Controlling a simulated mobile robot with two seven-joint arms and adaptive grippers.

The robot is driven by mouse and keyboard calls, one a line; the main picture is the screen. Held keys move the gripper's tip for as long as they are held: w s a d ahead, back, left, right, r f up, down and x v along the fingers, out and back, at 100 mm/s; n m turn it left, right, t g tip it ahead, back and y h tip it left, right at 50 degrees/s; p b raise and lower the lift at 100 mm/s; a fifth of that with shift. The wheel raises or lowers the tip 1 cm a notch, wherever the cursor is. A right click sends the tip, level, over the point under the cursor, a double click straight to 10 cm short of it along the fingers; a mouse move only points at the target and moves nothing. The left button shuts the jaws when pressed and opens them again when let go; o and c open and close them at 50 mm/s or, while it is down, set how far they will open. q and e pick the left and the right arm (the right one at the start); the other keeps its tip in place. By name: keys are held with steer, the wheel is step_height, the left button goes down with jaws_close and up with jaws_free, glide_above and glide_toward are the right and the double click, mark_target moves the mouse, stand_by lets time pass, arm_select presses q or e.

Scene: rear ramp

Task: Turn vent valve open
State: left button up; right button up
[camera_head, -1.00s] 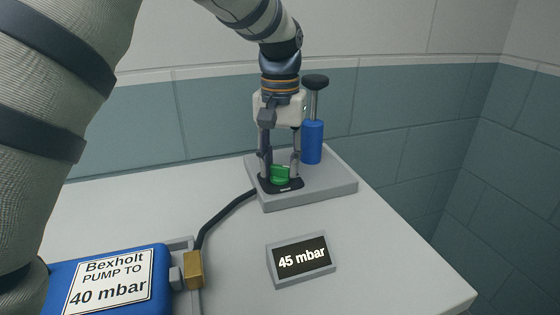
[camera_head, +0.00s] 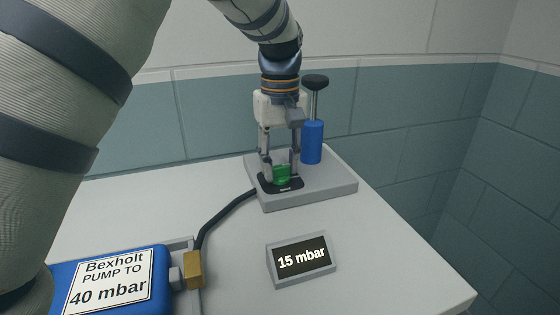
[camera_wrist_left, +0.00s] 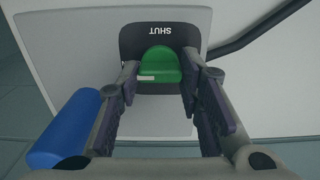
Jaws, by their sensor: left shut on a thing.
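The vent valve is a green knob (camera_head: 281,177) on a black plate (camera_head: 292,187), set on a grey base. My left gripper (camera_head: 281,171) points down with its fingers on either side of the knob, shut on it. In the left wrist view the green knob (camera_wrist_left: 158,63) sits between the fingertips, with a white mark near its lower left edge. The word SHUT reads upside down on the black plate (camera_wrist_left: 195,34) above it. A small display (camera_head: 303,259) reads 15 mbar. My right gripper is not in view.
A blue pump cylinder (camera_head: 313,148) with a black handle stands on the grey base (camera_head: 335,182) just right of my gripper. A black hose (camera_head: 222,213) runs to a brass fitting (camera_head: 194,269) on a blue case labelled "PUMP TO 40 mbar" (camera_head: 110,282). The table's right front is clear.

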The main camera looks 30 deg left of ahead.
mark_target(280, 166)
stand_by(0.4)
arm_select(q)
steer(key=o, duration=1.2)
steer(key=shift+c, duration=0.2)
step_height(280, 166, up, 12)
